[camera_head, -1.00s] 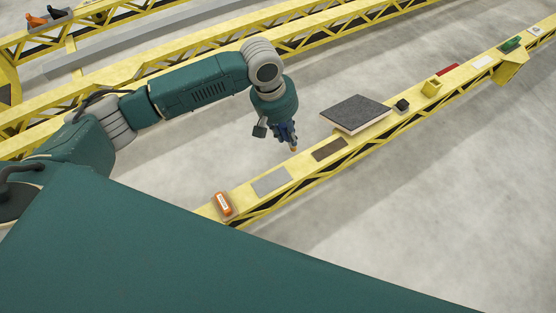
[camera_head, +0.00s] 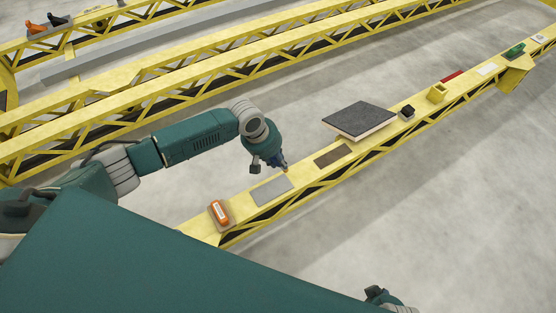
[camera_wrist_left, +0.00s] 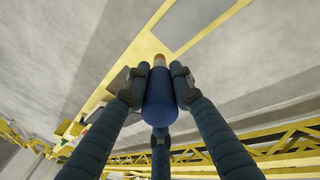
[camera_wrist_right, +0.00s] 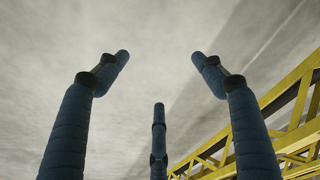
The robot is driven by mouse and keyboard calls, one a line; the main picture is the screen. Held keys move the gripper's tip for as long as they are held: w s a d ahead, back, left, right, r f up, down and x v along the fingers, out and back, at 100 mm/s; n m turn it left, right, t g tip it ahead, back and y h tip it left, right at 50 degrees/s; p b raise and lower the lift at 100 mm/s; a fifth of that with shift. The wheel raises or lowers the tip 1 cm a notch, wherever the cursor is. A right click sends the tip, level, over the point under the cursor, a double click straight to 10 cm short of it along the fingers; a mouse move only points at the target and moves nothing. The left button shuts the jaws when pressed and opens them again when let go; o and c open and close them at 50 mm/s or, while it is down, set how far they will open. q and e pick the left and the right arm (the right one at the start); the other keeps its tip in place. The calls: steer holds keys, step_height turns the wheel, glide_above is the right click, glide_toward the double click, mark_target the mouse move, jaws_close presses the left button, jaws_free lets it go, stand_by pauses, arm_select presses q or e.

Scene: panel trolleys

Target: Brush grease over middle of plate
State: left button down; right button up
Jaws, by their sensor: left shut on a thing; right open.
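My left gripper (camera_head: 281,165) is shut on a brush with a blue handle (camera_wrist_left: 160,100) and a small orange-tan tip (camera_wrist_left: 159,60). In the head view it hangs by the far right corner of a flat grey plate (camera_head: 271,190) on a yellow beam. I cannot tell whether the tip touches anything. In the left wrist view a grey plate (camera_wrist_left: 190,18) lies at the top, past the tip. A brown plate (camera_head: 333,156) lies further right along the beam. My right gripper (camera_wrist_right: 160,68) is open and empty over floor; part of it shows at the head view's bottom edge.
The yellow beam (camera_head: 205,229) also carries an orange object (camera_head: 219,212) on a grey base, a dark-topped slab (camera_head: 358,119), a small black block (camera_head: 406,112) and a yellow open box (camera_head: 437,92). Other yellow trusses run behind my left arm. Bare concrete lies in front.

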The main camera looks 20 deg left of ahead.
arm_select(q)
step_height(320, 180, down, 2)
steer(key=b, duration=0.3)
steer(key=shift+f, duration=0.15)
steer(key=shift+f+b, duration=0.45)
steer(key=shift+b, duration=0.15)
steer(key=f+b, duration=0.1)
steer(key=b, duration=0.1)
steer(key=shift+f+b, duration=0.35)
steer(key=shift+f, duration=0.05)
arm_select(e)
step_height(320, 180, up, 16)
steer(key=t, duration=0.1)
steer(key=shift+w+d, duration=0.15)
steer(key=shift+w, duration=0.15)
arm_select(q)
steer(key=shift+f, duration=0.6)
arm_select(e)
steer(key=shift+w+t, duration=0.3)
steer(key=shift+w, duration=0.25)
arm_select(q)
steer(key=shift+f, duration=0.25)
arm_select(e)
steer(key=shift+w+a+r, duration=0.1)
steer(key=shift+w+a, duration=0.15)
steer(key=shift+w, duration=0.15)
steer(key=shift+w, duration=0.1)
